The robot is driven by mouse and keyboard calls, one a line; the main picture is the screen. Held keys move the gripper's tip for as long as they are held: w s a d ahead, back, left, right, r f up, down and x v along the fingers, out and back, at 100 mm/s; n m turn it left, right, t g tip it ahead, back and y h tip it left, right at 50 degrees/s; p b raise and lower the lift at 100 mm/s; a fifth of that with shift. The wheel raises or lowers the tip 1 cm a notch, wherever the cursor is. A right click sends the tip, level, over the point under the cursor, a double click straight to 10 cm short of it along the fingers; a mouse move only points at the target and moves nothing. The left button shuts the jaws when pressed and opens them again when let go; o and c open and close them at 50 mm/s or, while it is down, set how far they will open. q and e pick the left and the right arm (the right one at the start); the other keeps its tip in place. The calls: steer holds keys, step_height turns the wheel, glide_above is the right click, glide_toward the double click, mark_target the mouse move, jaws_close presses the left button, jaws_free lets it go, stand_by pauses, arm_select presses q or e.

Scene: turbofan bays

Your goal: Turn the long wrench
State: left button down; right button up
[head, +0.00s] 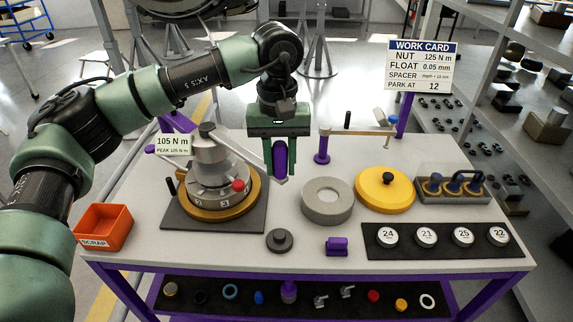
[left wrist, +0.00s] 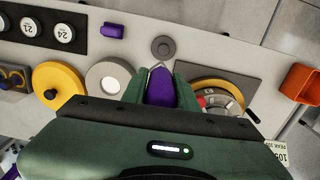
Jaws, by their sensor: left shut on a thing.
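My left gripper (head: 280,172) is shut on the purple grip of the long wrench (head: 280,157), upright fingers either side of it. The purple grip also shows between the fingers in the left wrist view (left wrist: 160,88). A pale bar runs from near the grip toward the grey turbofan hub (head: 217,172) on its gold ring; its join at the hub is partly hidden. A readout sign (head: 172,145) by the hub says 105 N m, peak 105 N m. The work card (head: 422,67) lists nut 125 N m. My right gripper is not in view.
A grey ring (head: 327,201), a yellow disc (head: 384,190) and a tray with several hooked parts (head: 453,190) stand right of the hub. A dark knobbed disc (head: 279,241) and purple block (head: 337,246) lie in front. An orange scrap bin (head: 104,227) is at left.

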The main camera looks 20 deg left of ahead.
arm_select(q)
steer(key=shift+s+a+f, duration=0.2)
steer(key=shift+s+a, duration=0.05)
steer(key=shift+s, duration=0.35)
steer(key=shift+s+m, duration=0.15)
steer(key=shift+m, duration=0.15)
steer(key=shift+s+a, duration=0.1)
steer(key=shift+a, duration=0.1)
steer(key=c, duration=1.1)
jaws_free()
steer(key=shift+r, duration=0.1)
steer(key=shift+s+a+r, duration=0.1)
steer(key=shift+s+a, duration=0.05)
steer(key=shift+a, duration=0.05)
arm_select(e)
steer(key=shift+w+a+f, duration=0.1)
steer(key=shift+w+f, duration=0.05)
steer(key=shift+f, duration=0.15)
arm_select(q)
steer(key=shift+d, duration=0.1)
step_height(320, 180, up, 8)
steer(key=b, duration=0.2)
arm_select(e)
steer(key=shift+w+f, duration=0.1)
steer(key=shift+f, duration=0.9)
